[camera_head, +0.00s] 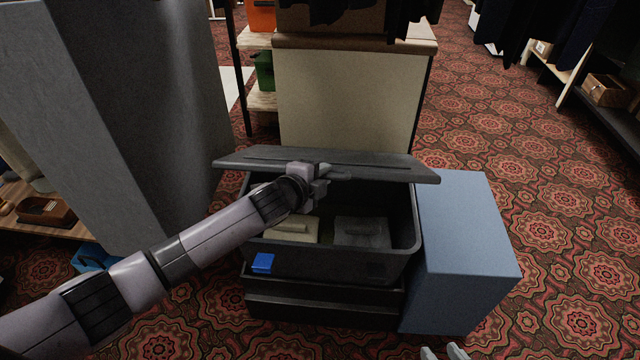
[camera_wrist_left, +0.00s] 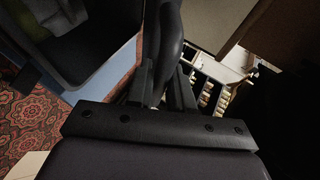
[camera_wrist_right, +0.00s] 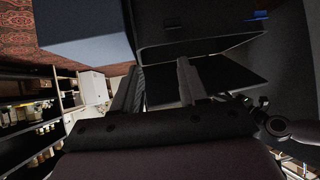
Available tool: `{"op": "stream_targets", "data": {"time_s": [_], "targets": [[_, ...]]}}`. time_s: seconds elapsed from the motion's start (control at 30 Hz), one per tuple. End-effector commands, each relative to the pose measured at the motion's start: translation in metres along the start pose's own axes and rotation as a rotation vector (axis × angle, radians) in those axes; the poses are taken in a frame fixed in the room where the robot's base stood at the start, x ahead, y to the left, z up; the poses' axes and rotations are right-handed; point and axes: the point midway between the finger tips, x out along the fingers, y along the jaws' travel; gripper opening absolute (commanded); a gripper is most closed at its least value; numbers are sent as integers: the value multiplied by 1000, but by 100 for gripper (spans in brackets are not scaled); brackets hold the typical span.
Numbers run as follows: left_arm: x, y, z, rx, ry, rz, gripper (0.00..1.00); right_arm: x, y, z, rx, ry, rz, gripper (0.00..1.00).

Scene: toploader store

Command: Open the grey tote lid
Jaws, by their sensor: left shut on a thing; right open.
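The dark grey tote (camera_head: 325,267) stands in the middle of the head view, on a black base. Its grey lid (camera_head: 395,166) is raised at the back, leaving the inside visible. My left gripper (camera_head: 325,178) is shut on the lid near the middle of its length. In the left wrist view a dark edge (camera_wrist_left: 165,40) runs between the left fingers. My right gripper (camera_head: 446,352) shows only its tips at the bottom edge of the head view. In the right wrist view it (camera_wrist_right: 158,80) is open and empty.
A pale item (camera_head: 292,230) and a dark grey item (camera_head: 362,233) lie inside the tote. A blue tab (camera_head: 263,263) is on its front. A blue-grey block (camera_head: 465,250) stands close on the right, a grey pillar (camera_head: 130,110) on the left.

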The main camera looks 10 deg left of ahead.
Motion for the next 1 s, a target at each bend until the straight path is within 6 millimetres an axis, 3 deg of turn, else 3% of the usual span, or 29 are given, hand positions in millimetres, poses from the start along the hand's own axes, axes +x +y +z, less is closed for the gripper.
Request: {"op": "stream_targets", "data": {"time_s": [0.03, 0.27, 0.77, 0.8, 0.83, 1.0], "targets": [[0, -12, 0, 3, 0, -6, 0, -4, 0, -4, -3, 0, 1, 43], [3, -27, 2, 3, 0, -5, 0, -6, 3, -3, -8, -3, 9, 43], [4, -29, 2, 1, 0, -4, 0, -6, 3, 0, -1, -7, 13, 43], [4, -28, 2, 1, 0, -4, 34, -6, 3, 0, 0, -7, 13, 43], [4, -28, 2, 1, 0, -3, 42, -6, 3, -1, 1, -7, 13, 43], [4, -27, 2, 1, 0, -2, 42, -6, 3, -1, 1, -6, 13, 43]]}}
